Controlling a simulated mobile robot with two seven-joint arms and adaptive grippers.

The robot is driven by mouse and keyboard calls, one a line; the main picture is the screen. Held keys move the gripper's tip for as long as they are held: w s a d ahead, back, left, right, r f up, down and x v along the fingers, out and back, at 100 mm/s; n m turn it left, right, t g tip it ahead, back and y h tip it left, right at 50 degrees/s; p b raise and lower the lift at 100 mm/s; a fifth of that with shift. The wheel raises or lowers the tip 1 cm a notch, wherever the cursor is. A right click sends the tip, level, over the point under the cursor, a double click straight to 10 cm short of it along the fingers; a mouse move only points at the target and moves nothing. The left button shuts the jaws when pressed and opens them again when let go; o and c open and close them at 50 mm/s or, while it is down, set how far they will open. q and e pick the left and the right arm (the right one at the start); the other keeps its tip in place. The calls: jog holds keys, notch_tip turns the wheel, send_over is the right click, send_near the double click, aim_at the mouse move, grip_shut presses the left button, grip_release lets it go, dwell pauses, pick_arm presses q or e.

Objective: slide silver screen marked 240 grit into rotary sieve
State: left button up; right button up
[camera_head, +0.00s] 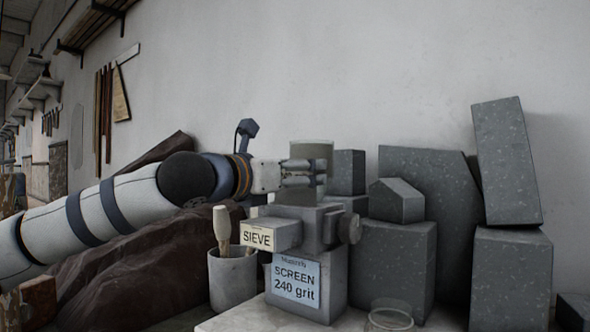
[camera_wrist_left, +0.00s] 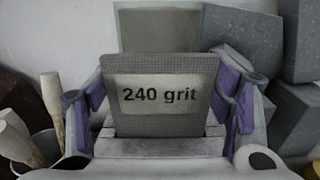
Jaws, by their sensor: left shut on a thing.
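The silver screen (camera_wrist_left: 160,72) has a mesh border and a pale panel marked "240 grit". It stands upright between the fingers of my left gripper (camera_wrist_left: 160,100), which is shut on it. In the head view my left gripper (camera_head: 302,173) is directly above the rotary sieve (camera_head: 322,228), a grey machine with a side knob, a "SIEVE" plate and a "SCREEN 240 grit" label. The screen's lower part (camera_head: 297,196) shows below the fingers, close over the sieve's top. I cannot tell whether its lower edge is inside the sieve. My right gripper is not in view.
A grey pot (camera_head: 232,278) with wooden-handled tools stands left of the sieve. A clear glass vessel (camera_head: 390,318) is at front right. Large speckled grey blocks (camera_head: 510,275) crowd the right. A translucent greenish panel (camera_wrist_left: 158,28) stands behind the screen.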

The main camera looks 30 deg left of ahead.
pick_arm(q)
jog(key=shift+f+b, duration=0.3)
jog(key=shift+f, duration=1.1)
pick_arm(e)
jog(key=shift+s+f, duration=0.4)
pick_arm(q)
jog(key=o, duration=1.4)
jog(key=shift+c, duration=0.2)
jog(key=shift+r, duration=0.15)
jog(key=shift+s+r+p, duration=0.2)
jog(key=shift+r+p, duration=0.4)
jog(key=shift+r, duration=0.6)
jog(key=shift+w+r, duration=0.2)
jog(key=shift+r, duration=0.5)
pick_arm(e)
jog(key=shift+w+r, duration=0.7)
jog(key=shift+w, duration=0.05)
